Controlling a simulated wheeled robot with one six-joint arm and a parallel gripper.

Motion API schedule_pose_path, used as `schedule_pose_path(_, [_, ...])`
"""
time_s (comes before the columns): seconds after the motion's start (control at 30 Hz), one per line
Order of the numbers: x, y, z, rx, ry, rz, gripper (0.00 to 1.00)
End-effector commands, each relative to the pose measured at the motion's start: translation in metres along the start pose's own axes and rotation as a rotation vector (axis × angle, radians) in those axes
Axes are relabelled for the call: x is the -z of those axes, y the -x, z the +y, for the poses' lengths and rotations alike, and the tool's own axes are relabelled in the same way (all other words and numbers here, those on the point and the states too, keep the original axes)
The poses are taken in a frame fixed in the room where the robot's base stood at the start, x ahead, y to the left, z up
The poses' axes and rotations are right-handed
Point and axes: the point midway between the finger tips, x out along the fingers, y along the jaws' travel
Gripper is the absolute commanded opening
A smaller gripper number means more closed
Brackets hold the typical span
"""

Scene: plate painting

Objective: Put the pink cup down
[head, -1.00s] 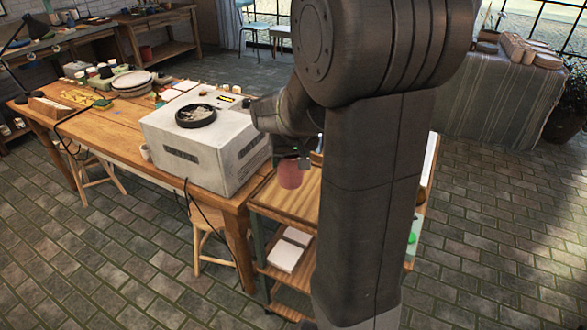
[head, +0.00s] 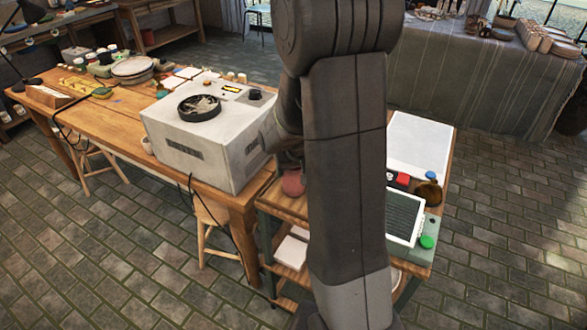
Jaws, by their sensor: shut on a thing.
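The pink cup (head: 293,183) shows at the left edge of my arm, over the near left part of the wooden cart's top (head: 283,203). My arm hides part of it. I cannot tell whether its base touches the cart top. My gripper (head: 290,162) is at the cup's upper side, dark and mostly hidden behind my arm, and is shut on the cup.
The white box-shaped machine (head: 205,142) stands on the long wooden table (head: 120,133), close left of the cup. Right of my arm, the cart holds a framed dark panel (head: 404,217), a brown cup (head: 428,194), a green round thing (head: 427,242) and a white board (head: 418,145).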

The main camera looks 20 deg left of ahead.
Motion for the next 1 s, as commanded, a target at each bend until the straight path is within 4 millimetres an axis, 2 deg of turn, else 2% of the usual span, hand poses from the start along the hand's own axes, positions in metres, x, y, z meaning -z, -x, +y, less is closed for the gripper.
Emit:
schedule_pose_path(0.37, [-0.002,-0.005,0.0,0.0,0.0,0.003,0.25])
schedule_pose_path(0.4, [-0.002,-0.005,0.0,0.0,0.0,0.002,0.64])
schedule_pose_path(0.5, [-0.002,-0.004,0.0,0.0,0.0,0.001,0.83])
schedule_pose_path(0.83, [-0.001,-0.003,0.0,0.0,0.0,0.001,0.83])
schedule_pose_path(1.0, [0.0,0.009,0.0,0.0,-0.001,0.004,0.83])
